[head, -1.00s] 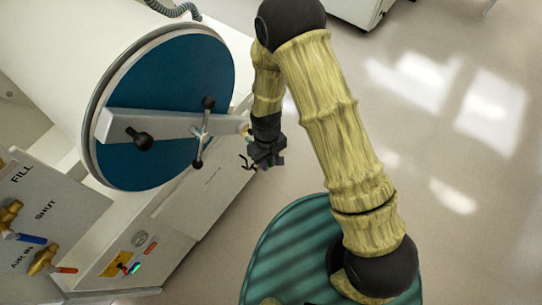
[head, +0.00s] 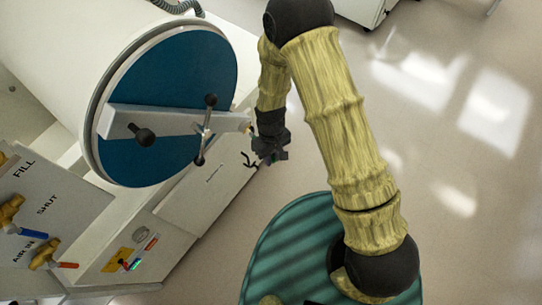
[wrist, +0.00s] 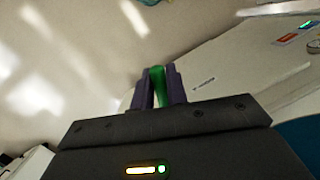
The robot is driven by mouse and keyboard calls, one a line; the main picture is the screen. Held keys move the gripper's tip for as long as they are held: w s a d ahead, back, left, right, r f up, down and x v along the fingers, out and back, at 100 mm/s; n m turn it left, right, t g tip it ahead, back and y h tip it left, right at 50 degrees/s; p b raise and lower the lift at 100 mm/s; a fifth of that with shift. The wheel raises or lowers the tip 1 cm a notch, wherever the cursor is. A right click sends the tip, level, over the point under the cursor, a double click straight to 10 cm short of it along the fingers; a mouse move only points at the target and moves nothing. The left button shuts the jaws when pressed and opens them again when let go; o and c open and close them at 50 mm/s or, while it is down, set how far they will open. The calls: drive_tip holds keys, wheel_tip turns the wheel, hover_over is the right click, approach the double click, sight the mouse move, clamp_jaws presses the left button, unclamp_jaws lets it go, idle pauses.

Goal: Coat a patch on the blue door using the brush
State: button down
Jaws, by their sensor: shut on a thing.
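The blue door (head: 185,70) is a round disc in a pale rim at the upper left of the head view. A grey bar with a black knob and a crossed handle spans it. A blue edge also shows at the lower right of the wrist view (wrist: 301,133). My gripper (head: 267,158) is right of the door, apart from its blue face. In the wrist view my gripper (wrist: 158,84) has its purple fingers shut on a green handle, which I take for the brush (wrist: 157,88). Its bristles cannot be made out.
A valve panel (head: 60,205) with brass valves and blue and orange levers is at the lower left. A white cabinet front (head: 207,185) lies below the door. A grey hose (head: 178,7) runs above it. Open floor (head: 440,150) is at the right.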

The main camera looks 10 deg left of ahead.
drive_tip(key=shift+w+d, duration=0.25)
drive_tip(key=shift+w, duration=0.4)
drive_tip(key=shift+s, duration=0.1)
drive_tip(key=shift+s+a, duration=0.25)
drive_tip(key=shift+s, duration=0.4)
drive_tip(key=shift+s+a, duration=0.25)
drive_tip(key=shift+s, duration=0.35)
drive_tip(key=shift+w+d, duration=0.25)
drive_tip(key=shift+w, duration=0.5)
drive_tip(key=shift+r, duration=0.1)
